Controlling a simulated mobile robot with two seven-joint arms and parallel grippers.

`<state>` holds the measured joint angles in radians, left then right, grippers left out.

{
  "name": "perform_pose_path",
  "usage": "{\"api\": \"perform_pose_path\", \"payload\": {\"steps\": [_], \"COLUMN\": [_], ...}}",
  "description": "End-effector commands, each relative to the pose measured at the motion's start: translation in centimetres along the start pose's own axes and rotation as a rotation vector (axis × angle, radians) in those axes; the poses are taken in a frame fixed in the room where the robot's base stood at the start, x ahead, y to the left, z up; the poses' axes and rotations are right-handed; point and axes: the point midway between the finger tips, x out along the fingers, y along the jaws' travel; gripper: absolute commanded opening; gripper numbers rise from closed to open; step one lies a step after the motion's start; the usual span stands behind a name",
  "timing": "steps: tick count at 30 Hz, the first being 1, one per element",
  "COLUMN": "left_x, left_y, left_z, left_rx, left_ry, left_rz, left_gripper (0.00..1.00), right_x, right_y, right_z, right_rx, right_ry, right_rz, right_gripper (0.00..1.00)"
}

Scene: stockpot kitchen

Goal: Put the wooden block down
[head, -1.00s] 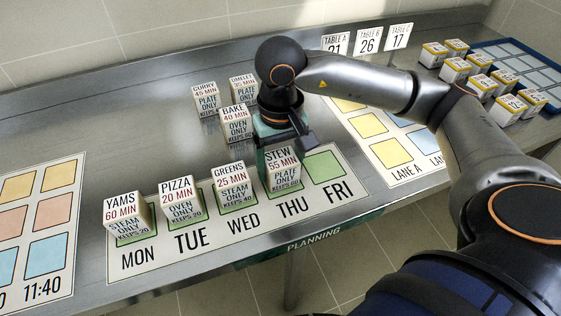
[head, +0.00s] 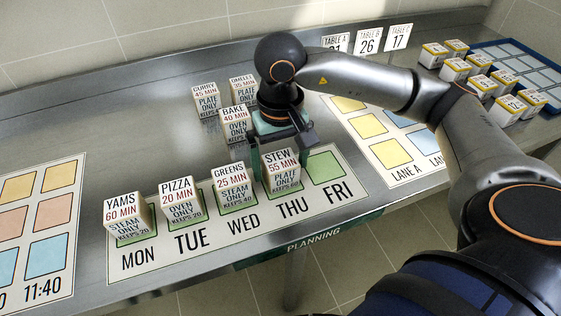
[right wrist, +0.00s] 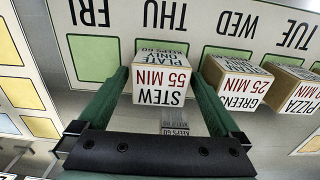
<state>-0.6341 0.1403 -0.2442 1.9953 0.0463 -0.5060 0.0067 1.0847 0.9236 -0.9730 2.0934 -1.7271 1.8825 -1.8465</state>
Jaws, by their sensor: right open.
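The wooden block labelled STEW 55 MIN (head: 281,174) stands upright on the green THU square of the planning mat (head: 230,234). My right gripper (head: 280,168) is open, with its green fingers around the block on both sides. In the right wrist view the STEW block (right wrist: 161,80) sits between the two spread fingers (right wrist: 160,95), with a gap visible at least on the right side. The GREENS block (head: 233,189) stands just left of it on WED. My left gripper is not in view.
The PIZZA block (head: 181,201) and YAMS block (head: 127,218) stand on TUE and MON. The FRI square (head: 324,167) is bare. BAKE (head: 235,124), CURRY (head: 207,100) and OMELET (head: 244,91) blocks stand behind. Several yellow-edged blocks stand by a blue tray (head: 478,49) at right.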

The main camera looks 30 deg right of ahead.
Motion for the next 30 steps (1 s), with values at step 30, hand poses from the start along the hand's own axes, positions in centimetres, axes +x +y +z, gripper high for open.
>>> {"api": "perform_pose_path", "payload": {"steps": [30], "left_x": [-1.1], "left_y": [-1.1], "left_z": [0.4], "left_rx": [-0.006], "left_ry": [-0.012], "left_rz": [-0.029], "left_gripper": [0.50], "right_x": [-11.3], "right_y": [0.0], "right_z": [0.0], "right_rx": [0.000], "right_ry": [0.001], "right_rz": [0.000], "right_gripper": [1.00]}}
